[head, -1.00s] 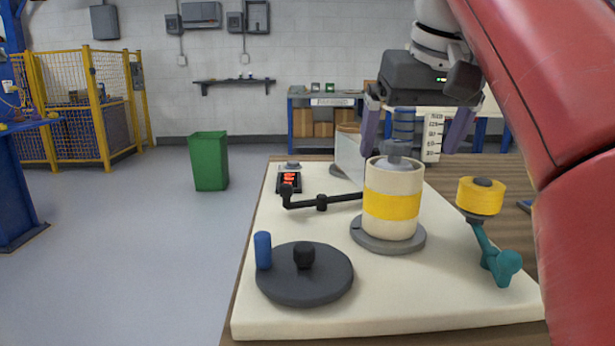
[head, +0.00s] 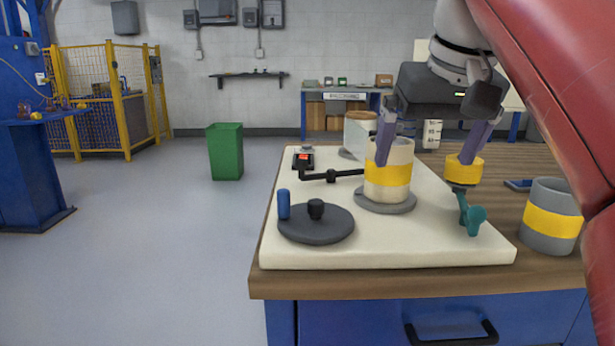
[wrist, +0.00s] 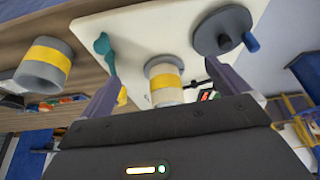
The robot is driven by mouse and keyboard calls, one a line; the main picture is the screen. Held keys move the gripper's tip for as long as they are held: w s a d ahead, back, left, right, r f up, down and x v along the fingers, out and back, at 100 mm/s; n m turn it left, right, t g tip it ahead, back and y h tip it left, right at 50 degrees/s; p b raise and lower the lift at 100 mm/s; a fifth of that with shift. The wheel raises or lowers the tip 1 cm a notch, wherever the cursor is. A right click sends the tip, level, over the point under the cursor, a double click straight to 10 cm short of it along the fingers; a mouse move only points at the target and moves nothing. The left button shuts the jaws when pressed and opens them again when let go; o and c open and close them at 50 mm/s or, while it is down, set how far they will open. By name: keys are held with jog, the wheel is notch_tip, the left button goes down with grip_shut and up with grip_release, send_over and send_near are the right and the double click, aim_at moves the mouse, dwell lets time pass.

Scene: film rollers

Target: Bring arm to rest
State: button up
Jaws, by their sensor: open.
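My gripper (head: 432,152) is open and empty, raised in the head view over the white board (head: 390,252). Its left finger passes in front of a cream roller with a yellow band (head: 388,176), which stands upright on a grey disc. In the wrist view this roller (wrist: 165,82) shows between the two spread fingers (wrist: 160,95), apart from them. My red arm reaches in from the upper right of the head view. A yellow roller (head: 462,172) on a teal arm (head: 470,216) stands behind and below the right finger.
A dark disc with a blue handle (head: 316,226) lies at the board's front left. A grey cup with a yellow band (head: 551,218) stands on the wooden table (head: 350,283) at right. A green bin (head: 226,152) stands on open floor at left.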

jog(key=s+f, duration=0.4)
jog(key=f, duration=0.6)
jog(key=s+f, duration=0.4)
jog(key=f, duration=0.7)
jog(key=s+f, duration=0.4)
jog(key=f, duration=0.6)
jog(key=shift+s+f+m+t+p, duration=0.15)
jog(key=shift+f+m+t+p, duration=0.15)
jog(key=shift+m+t+p, duration=0.1)
